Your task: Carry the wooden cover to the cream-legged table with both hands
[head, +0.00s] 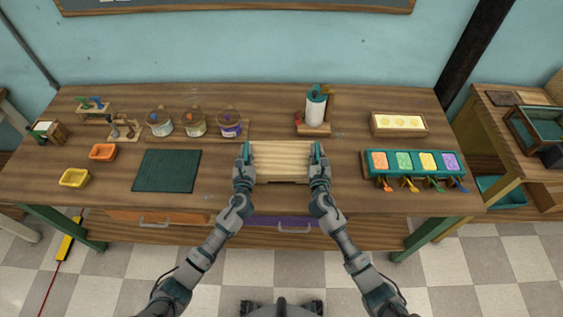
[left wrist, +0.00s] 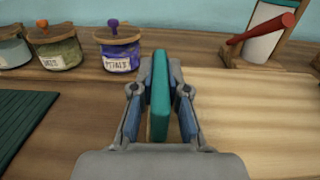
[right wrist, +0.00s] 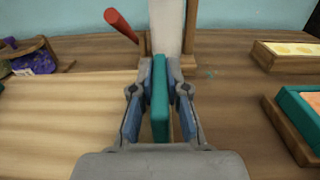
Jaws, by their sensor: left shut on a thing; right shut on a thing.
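The wooden cover (head: 281,160) is a pale ribbed board with a teal grip at each end, in the middle of the head view over the front half of the brown worktable. My left gripper (head: 244,160) is shut on the left teal grip, which stands between its fingers in the left wrist view (left wrist: 160,95). My right gripper (head: 319,160) is shut on the right teal grip, also between the fingers in the right wrist view (right wrist: 160,98). The cover looks level. I cannot tell whether it touches the tabletop. A side table (head: 490,120) with yellowish legs stands at the right.
The worktable (head: 355,190) holds a dark green mat (head: 166,171), labelled jars (head: 195,123), a paper-roll stand (head: 315,110), a mold with yellow rounds (head: 398,123) and a teal tray of colored blocks (head: 413,163). The side table carries a glass-sided box (head: 535,130).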

